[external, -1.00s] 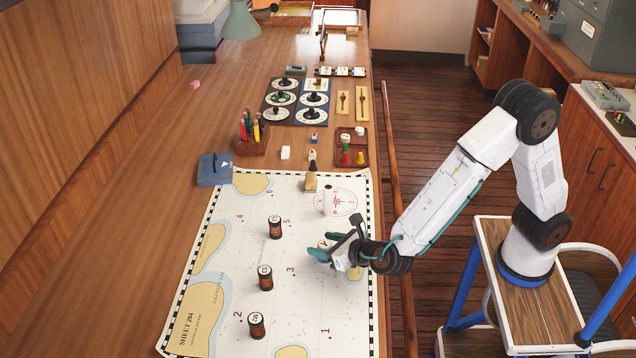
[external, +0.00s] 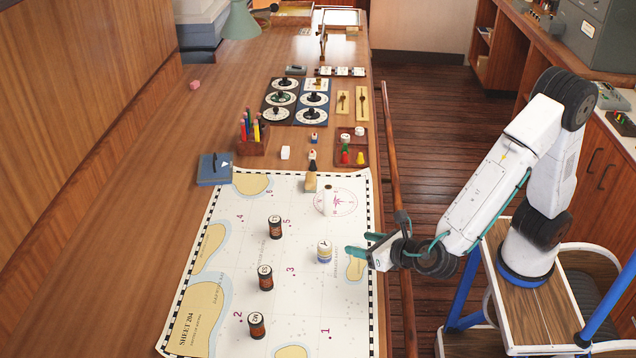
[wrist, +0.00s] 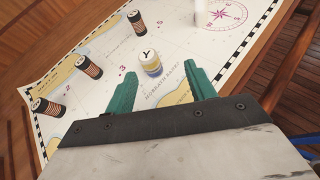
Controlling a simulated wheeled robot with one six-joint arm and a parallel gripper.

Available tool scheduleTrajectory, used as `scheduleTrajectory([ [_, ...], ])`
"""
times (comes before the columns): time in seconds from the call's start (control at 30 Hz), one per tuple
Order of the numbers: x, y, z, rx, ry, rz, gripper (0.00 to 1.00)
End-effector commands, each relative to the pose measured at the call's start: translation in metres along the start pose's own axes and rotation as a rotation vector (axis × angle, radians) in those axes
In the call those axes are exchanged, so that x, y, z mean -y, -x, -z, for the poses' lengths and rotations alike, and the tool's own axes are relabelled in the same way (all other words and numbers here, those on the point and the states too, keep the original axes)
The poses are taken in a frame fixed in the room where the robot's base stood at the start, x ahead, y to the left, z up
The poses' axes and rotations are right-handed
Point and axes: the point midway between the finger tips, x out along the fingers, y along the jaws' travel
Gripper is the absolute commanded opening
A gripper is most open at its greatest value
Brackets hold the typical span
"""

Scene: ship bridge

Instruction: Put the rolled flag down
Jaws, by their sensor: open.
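A rolled flag (external: 324,252), white with yellow and blue bands, stands upright on the chart (external: 300,315), right of the number 3. In the wrist view the flag (wrist: 150,62) shows a letter Y on its top. My gripper (external: 362,244) is open and empty, just right of the flag and apart from it. In the wrist view my gripper's teal fingers (wrist: 163,78) are spread, with the flag standing beyond their tips.
Dark rolls with orange bands (external: 275,227) stand at several spots on the chart's left half. A white cylinder (external: 327,200) stands near the compass rose. A wooden-handled stamp (external: 310,180) and a blue box (external: 214,169) are at the chart's far edge. A rail (external: 393,180) runs along the table's right side.

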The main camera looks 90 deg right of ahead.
Motion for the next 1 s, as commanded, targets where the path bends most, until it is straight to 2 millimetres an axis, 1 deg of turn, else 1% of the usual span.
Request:
scheduleTrajectory([
  [0.03,0.021,-0.002,-0.014,-0.017,-0.087,0.05,0.55],
  [0.07,0.037,-0.003,-0.021,-0.032,-0.152,0.089,0.55],
  [0.1,0.06,-0.002,-0.031,-0.054,-0.252,0.149,0.55],
  [0.17,0.101,0.001,-0.043,-0.09,-0.425,0.252,0.55],
  [0.2,0.128,0.005,-0.05,-0.114,-0.549,0.323,0.55],
  [0.23,0.148,0.01,-0.052,-0.132,-0.642,0.377,0.55],
  [0.27,0.166,0.015,-0.054,-0.15,-0.734,0.431,0.55],
  [0.3,0.19,0.023,-0.054,-0.172,-0.856,0.502,0.55],
  [0.37,0.221,0.038,-0.052,-0.205,-1.038,0.607,0.55],
  [0.4,0.239,0.049,-0.049,-0.227,-1.159,0.674,0.55],
  [0.47,0.263,0.067,-0.043,-0.261,-1.337,0.776,0.55],
  [0.5,0.276,0.08,-0.037,-0.284,-1.453,0.842,0.55],
  [0.6,0.296,0.111,-0.024,-0.344,-1.718,0.992,0.55],
  [0.73,0.306,0.143,-0.01,-0.415,-1.971,1.141,0.55],
  [0.8,0.307,0.154,-0.005,-0.445,-2.059,1.194,0.55],
  [0.87,0.307,0.161,-0.003,-0.465,-2.109,1.226,0.55],
  [1.0,0.306,0.167,0.0,-0.482,-2.152,1.258,0.55],
])
